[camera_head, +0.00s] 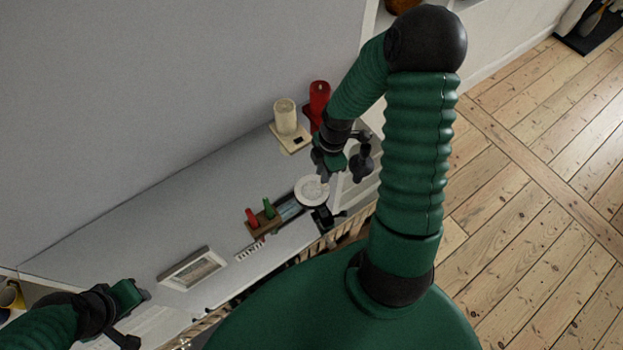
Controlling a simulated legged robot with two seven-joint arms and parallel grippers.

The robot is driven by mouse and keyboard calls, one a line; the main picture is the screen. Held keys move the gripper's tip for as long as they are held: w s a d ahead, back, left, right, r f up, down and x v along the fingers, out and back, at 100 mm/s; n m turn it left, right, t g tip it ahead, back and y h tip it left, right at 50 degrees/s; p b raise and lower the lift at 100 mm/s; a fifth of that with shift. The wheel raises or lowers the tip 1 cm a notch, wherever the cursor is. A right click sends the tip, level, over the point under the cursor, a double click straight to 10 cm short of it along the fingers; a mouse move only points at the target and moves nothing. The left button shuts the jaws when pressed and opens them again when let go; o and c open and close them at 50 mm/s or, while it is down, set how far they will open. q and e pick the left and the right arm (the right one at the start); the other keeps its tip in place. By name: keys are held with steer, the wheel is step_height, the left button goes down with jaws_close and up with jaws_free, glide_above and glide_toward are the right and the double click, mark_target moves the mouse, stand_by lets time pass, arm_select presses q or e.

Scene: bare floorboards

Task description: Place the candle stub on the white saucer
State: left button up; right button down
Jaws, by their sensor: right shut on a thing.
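The white saucer (308,191) lies on the narrow white shelf top, near its right end. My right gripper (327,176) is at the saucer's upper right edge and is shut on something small. The held thing is mostly hidden by the fingers, and I cannot make out its shape; no separate candle stub shows clearly elsewhere. I cannot tell whether it touches the saucer. My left gripper (136,317) is at the lower left, far from the saucer, with its fingers apart and nothing visible between them.
A black object (322,217) sits just below the saucer.

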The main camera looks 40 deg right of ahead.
steer(key=w+a, duration=0.1)
steer(key=w+a+f, duration=0.1)
steer(key=shift+a, duration=0.35)
steer(key=shift+s+a+f, duration=0.1)
steer(key=shift+a+f, duration=0.05)
steer(key=shift+f, duration=0.45)
steer(key=shift+a+f, duration=0.1)
steer(key=shift+f, duration=0.7)
steer(key=c, duration=1.3)
jaws_free()
steer(key=shift+d+f, duration=0.1)
steer(key=shift+d, duration=0.1)
steer(key=shift+c, duration=0.2)
